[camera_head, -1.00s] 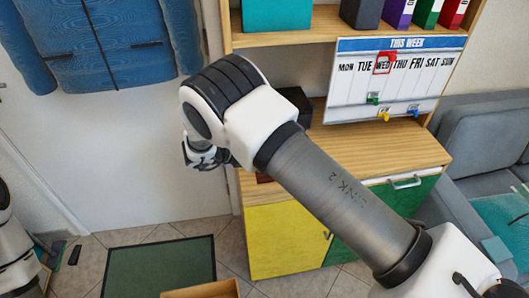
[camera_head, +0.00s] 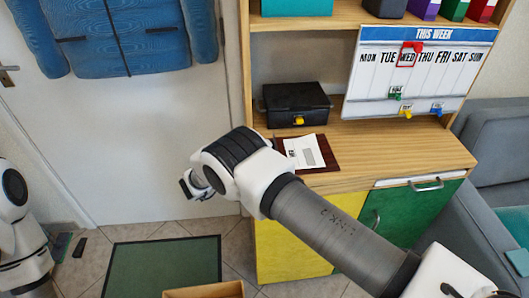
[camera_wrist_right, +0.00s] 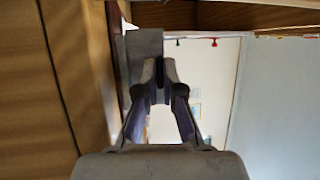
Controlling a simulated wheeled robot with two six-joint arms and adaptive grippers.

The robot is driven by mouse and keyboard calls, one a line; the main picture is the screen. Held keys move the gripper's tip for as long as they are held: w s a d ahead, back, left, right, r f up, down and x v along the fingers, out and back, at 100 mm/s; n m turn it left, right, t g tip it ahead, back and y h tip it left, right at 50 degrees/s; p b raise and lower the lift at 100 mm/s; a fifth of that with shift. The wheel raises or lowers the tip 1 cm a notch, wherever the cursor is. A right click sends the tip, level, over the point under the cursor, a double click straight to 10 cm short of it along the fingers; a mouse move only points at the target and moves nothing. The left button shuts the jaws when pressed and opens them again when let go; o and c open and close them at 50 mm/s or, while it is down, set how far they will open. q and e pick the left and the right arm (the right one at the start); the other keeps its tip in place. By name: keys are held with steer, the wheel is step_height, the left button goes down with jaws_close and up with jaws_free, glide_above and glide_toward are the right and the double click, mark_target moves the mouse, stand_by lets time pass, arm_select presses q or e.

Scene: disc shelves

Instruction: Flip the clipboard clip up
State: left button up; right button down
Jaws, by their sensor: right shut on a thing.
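The clipboard (camera_head: 331,154) is a dark red-brown board lying on the wooden counter near its front left edge. White paper (camera_head: 306,152) covers much of it, with a small dark mark at its left; I cannot make out the clip or its position. My right gripper (camera_head: 190,187) is left of the counter, apart from the clipboard in the head view. In the wrist view its fingers (camera_wrist_right: 160,70) are closed together. What they hold is not clear; a grey flat piece (camera_wrist_right: 144,45) shows just behind them. My left gripper cannot be clearly made out.
A black box (camera_head: 295,106) with a yellow latch stands behind the clipboard. A week board (camera_head: 375,85) leans at the right of the counter (camera_head: 400,150). A blue jacket (camera_head: 115,40) hangs on the door. A green mat (camera_head: 163,268) lies below.

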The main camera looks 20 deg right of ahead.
steer(key=shift+f, duration=0.1)
stand_by(0.4)
steer(key=c, duration=1.3)
jaws_free()
